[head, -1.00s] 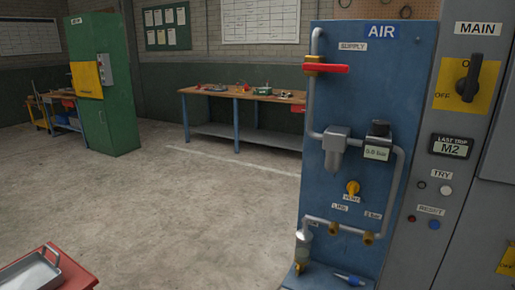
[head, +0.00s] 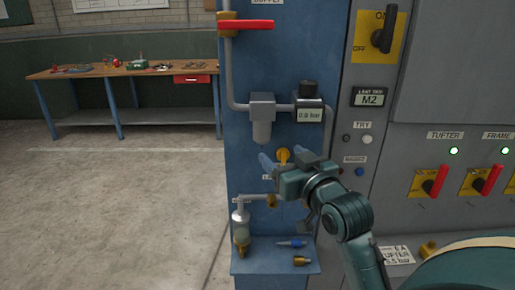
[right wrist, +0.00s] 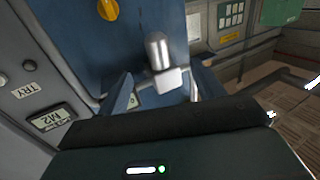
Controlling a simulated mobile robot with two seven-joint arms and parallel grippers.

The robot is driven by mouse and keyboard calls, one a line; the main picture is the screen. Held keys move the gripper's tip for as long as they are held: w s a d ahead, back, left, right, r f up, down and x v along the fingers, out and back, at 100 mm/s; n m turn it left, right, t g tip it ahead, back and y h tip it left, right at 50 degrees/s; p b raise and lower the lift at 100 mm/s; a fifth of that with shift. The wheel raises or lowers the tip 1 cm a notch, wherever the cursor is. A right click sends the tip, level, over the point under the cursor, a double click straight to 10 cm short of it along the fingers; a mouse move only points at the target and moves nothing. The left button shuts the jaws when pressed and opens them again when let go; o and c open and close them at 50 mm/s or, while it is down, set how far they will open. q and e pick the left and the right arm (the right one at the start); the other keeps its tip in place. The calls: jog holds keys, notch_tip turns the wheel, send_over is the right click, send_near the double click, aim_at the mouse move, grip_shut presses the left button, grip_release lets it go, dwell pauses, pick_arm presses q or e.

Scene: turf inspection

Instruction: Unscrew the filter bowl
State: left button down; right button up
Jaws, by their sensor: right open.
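The filter bowl (head: 263,133) is a grey cup hanging upright under its square filter head (head: 262,104) on the blue air panel. My right gripper (head: 284,160) is open and empty, below and slightly right of the bowl in the head view. In the right wrist view the scene is tilted and nearly upside down; the bowl (right wrist: 158,48) shows beyond the gap between the open fingers (right wrist: 160,90). I see no contact with the bowl. My left gripper is not in view.
A yellow valve (head: 284,154) is partly hidden behind my right gripper. A regulator with a small display (head: 310,114) adjoins the filter. A red lever (head: 246,25) lies across the pipe above. A shelf (head: 250,268) holds a blue tool (head: 290,243) and a brass part (head: 301,261).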

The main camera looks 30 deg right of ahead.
aim_at(266, 131)
jog(key=w, duration=0.3)
jog(key=w+d+r+p, duration=0.1)
jog(key=w, duration=0.3)
jog(key=w+d, duration=0.1)
jog(key=w, duration=0.3)
jog(key=shift+w+d+r+p, duration=0.15)
jog(key=shift+r+p, duration=0.05)
jog(key=shift+p, duration=0.2)
jog(key=shift+w+d, duration=0.1)
jog(key=shift+w, duration=0.55)
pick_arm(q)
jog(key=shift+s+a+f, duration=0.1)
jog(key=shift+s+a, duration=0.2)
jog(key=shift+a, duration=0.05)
pick_arm(e)
jog(key=shift+w+f, duration=0.1)
jog(key=shift+w, duration=0.05)
